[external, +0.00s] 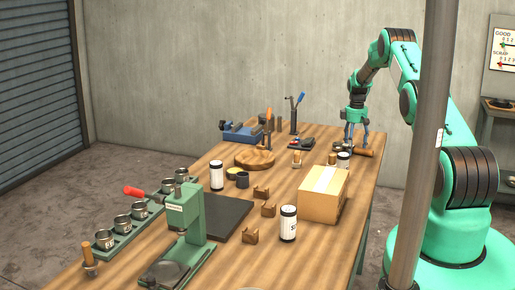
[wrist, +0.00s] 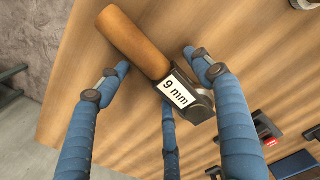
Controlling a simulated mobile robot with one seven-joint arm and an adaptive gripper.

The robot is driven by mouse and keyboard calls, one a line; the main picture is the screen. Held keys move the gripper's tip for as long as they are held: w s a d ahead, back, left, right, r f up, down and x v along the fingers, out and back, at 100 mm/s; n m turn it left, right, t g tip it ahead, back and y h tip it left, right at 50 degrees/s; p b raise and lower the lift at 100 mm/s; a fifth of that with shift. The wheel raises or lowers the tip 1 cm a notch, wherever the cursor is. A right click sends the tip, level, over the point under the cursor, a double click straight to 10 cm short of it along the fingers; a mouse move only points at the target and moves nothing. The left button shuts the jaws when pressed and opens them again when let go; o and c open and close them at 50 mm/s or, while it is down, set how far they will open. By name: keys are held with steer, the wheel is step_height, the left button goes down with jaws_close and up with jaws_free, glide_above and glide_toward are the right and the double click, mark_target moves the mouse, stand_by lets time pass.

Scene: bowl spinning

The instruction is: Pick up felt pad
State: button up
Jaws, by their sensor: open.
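I cannot make out for certain which thing is the felt pad. A dark flat mat (external: 232,212) lies on the table behind the green press in the external view; I cannot tell if it is felt. My gripper (external: 357,143) is at the far right end of the table, pointing down, far from that mat. In the wrist view my gripper (wrist: 158,65) has its blue fingers spread around a tool (wrist: 137,43) with a wooden handle and a black end labelled "9 mm". I see no clear grip on the tool. It also shows in the external view (external: 366,152).
A cardboard box (external: 322,192) stands near the right table edge. The green press (external: 186,225), a row of metal cups (external: 122,225), a round wooden board (external: 255,159), white-labelled canisters (external: 288,223) and a blue vise (external: 240,131) crowd the table (external: 325,250). A grey pole crosses before my arm.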

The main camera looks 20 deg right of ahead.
jaws_close()
steer(key=shift+r, duration=0.2)
steer(key=shift+r, duration=0.75)
steer(key=shift+s+a+r, duration=0.1)
steer(key=shift+s+r, duration=0.1)
steer(key=shift+r, duration=0.3)
steer(key=shift+s+r, duration=0.15)
steer(key=shift+r, duration=0.3)
steer(key=s+a, duration=0.2)
steer(key=s, duration=0.2)
steer(key=s+a+r, duration=0.1)
steer(key=s+a, duration=0.1)
steer(key=s, duration=0.3)
steer(key=s+a, duration=0.1)
steer(key=s, duration=0.4)
steer(key=shift+a+r, duration=0.15)
steer(key=shift+a, duration=0.25)
